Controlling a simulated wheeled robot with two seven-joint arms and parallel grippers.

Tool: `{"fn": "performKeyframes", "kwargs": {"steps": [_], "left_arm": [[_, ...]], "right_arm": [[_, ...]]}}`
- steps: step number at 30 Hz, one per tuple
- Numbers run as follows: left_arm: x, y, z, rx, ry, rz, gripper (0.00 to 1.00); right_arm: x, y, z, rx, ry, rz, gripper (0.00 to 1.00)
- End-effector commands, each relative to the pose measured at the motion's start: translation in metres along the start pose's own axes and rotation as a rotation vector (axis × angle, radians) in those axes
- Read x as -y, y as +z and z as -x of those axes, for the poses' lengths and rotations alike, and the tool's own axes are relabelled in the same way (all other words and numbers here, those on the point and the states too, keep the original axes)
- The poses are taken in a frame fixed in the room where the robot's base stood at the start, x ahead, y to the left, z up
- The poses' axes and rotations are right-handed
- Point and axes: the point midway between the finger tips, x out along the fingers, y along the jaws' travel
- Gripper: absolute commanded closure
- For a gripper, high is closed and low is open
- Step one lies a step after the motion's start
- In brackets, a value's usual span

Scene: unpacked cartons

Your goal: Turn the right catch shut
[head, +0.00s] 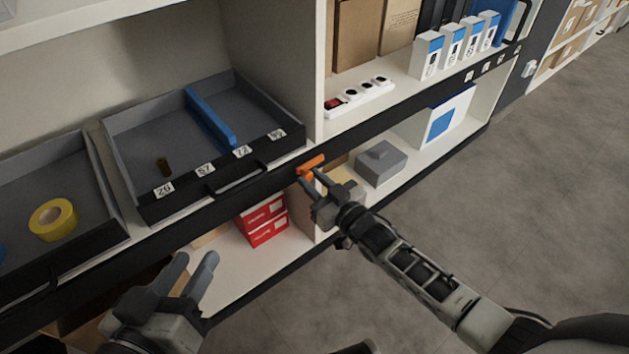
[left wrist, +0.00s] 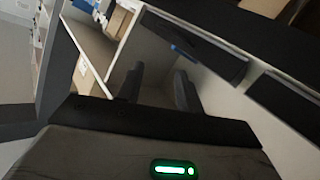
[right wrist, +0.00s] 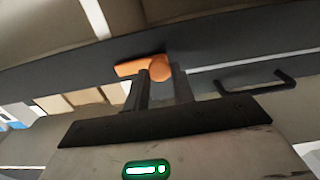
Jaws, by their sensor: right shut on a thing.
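The right catch (head: 311,165) is an orange lever on the dark front rail of the shelf, just right of the tray with number labels. It lies roughly along the rail in the head view. In the right wrist view the catch (right wrist: 144,67) has a round hub at its right end and a bar pointing left. My right gripper (head: 312,180) is at the catch, with its fingers shut on it; the fingertips cover part of the hub. My left gripper (head: 196,262) is open and empty, in front of the lower shelf, well left of the catch.
The grey tray (head: 182,207) holds a blue divider and a small dark cylinder. A black handle (right wrist: 262,84) is near the catch. Another tray at left holds yellow tape (head: 53,219). Red boxes (head: 264,222) and a grey box (head: 381,163) stand on the lower shelf. The floor at right is clear.

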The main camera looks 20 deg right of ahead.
Motion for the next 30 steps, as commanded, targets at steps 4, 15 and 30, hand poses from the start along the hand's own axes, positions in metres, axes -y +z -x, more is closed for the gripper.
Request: {"fn": "performKeyframes", "kwargs": {"steps": [4,15,30], "left_arm": [[0.000,-0.002,0.000,0.000,-0.003,-0.008,0.64],[0.002,-0.003,0.001,0.017,-0.019,-0.037,0.64],[0.006,0.009,0.002,0.052,-0.032,-0.055,0.64]], "right_arm": [[0.001,0.000,0.000,0.000,0.000,0.050,0.98],[0.002,0.000,0.001,0.001,0.000,0.336,0.98],[0.002,0.002,0.001,0.000,0.000,0.815,0.98]]}}
